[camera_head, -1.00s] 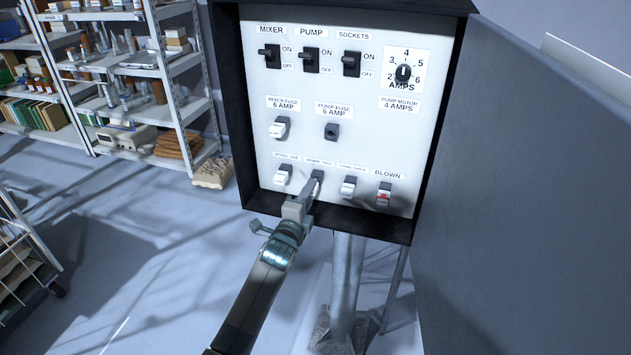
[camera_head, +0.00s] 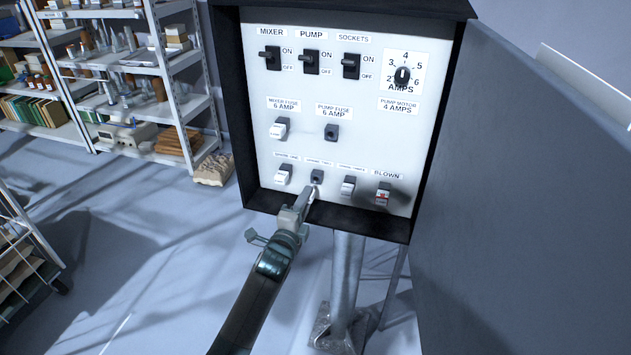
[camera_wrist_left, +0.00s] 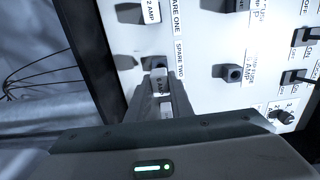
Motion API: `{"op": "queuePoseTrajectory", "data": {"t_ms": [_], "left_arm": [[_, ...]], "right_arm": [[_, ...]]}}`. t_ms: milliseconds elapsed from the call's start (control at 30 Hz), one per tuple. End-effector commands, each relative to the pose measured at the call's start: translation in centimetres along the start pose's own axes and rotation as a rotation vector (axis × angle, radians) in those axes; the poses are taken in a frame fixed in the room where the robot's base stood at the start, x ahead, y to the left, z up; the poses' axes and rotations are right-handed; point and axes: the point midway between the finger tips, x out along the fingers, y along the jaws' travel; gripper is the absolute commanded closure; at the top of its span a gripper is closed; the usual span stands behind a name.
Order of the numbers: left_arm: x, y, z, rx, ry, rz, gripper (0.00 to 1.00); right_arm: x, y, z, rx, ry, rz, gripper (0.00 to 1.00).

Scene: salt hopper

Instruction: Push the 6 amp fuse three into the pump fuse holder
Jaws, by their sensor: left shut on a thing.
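My left gripper (camera_head: 304,203) is shut on a small white fuse (camera_head: 312,191), just in front of the lower row of the panel. The fuse also shows between the fingers in the left wrist view (camera_wrist_left: 160,83); its rating is too small to read. The dark holder under the SPARE TWO label (camera_head: 317,176) is empty, just beyond the fuse. The pump fuse holder (camera_head: 332,132), under the label PUMP FUSE 6 AMP, is empty, above and slightly right of the gripper. It shows right of the fingers in the left wrist view (camera_wrist_left: 229,72). My right gripper is not in view.
White fuses sit in the mixer holder (camera_head: 280,129), the left spare holder (camera_head: 283,174) and the right spare holder (camera_head: 348,187). A red-marked fuse (camera_head: 383,195) is under BLOWN. Switches and a dial (camera_head: 402,75) are above. The open cabinet door (camera_head: 540,200) stands at right.

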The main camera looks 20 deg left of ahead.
Motion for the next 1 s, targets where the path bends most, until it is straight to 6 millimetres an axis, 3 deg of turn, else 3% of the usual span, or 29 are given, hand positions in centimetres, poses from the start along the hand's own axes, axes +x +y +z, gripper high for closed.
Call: {"op": "queuePoseTrajectory", "data": {"t_ms": [467,633,767,1000], "left_arm": [[-0.3,0.0,0.0,0.001,0.000,0.000,1.00],[-1.6,0.5,-0.3,0.003,0.002,0.001,1.00],[-4.1,1.0,-1.0,0.008,0.004,0.001,1.00],[-12.3,1.6,-2.5,0.015,0.005,0.000,1.00]], "right_arm": [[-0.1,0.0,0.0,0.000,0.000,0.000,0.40],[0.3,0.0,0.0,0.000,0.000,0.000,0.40],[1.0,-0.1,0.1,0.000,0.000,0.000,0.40],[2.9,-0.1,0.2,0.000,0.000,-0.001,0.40]]}}
